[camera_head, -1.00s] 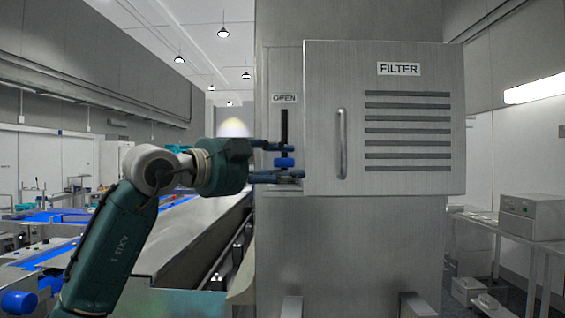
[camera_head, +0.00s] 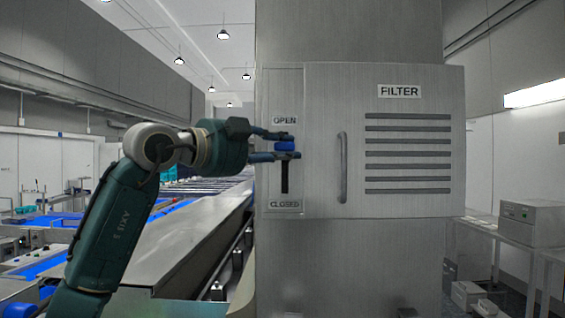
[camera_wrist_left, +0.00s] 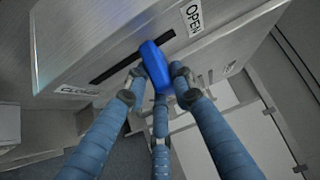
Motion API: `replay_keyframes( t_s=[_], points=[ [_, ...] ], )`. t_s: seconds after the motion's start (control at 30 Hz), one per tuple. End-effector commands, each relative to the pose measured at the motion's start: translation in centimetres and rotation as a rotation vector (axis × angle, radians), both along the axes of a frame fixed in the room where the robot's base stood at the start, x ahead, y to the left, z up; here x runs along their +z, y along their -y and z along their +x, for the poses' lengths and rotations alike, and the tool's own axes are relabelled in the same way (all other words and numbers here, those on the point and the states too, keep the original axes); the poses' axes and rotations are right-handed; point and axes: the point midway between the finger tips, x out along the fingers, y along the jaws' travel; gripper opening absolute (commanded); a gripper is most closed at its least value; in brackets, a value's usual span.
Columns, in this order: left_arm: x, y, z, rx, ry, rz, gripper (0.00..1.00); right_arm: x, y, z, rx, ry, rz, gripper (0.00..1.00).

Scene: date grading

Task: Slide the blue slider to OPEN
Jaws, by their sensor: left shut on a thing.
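The blue slider (camera_head: 285,145) sits high in a dark vertical slot (camera_head: 285,178), just below the OPEN label (camera_head: 284,121). The CLOSED label (camera_head: 285,204) is below the slot, and the bare slot shows beneath the slider. My left gripper (camera_head: 285,146) is shut on the slider, one finger above and one below it. In the left wrist view, the fingers hold the blue slider (camera_wrist_left: 155,66) near the slot's OPEN end, with the OPEN label (camera_wrist_left: 194,17) close by. My right gripper is not in view.
The slot is in a metal cabinet beside a FILTER panel (camera_head: 399,91) with a vertical handle (camera_head: 342,168) and several vents. A conveyor (camera_head: 190,240) runs at the left of the cabinet. A table (camera_head: 510,235) with a grey box (camera_head: 531,222) stands at the right.

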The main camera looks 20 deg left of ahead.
Motion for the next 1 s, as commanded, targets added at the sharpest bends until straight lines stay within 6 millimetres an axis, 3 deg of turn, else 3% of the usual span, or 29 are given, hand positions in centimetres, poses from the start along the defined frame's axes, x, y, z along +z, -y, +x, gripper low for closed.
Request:
replay_keyframes(
  t_s=[0.03, 0.1, 0.47, 0.5, 0.57, 1.0],
  points=[
    [1.4, 0.0, 0.0, 0.001, 0.0, 0.001, 0.0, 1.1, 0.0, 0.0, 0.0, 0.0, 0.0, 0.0],
    [1.9, 0.0, 0.0, 0.001, 0.0, 0.0, 0.0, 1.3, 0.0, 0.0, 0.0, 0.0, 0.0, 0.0],
    [2.4, -0.1, -0.1, 0.001, 0.008, -0.003, 0.0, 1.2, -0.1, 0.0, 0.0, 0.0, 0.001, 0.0],
    [2.4, -0.1, -0.1, 0.001, 0.009, -0.004, 0.32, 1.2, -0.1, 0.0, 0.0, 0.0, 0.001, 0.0],
    [2.5, -0.1, -0.1, 0.002, 0.009, -0.004, 0.44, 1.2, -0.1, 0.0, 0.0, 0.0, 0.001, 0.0],
    [2.2, -0.6, -0.9, 0.002, 0.006, -0.001, 0.44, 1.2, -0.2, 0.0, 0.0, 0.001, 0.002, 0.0]
  ],
)
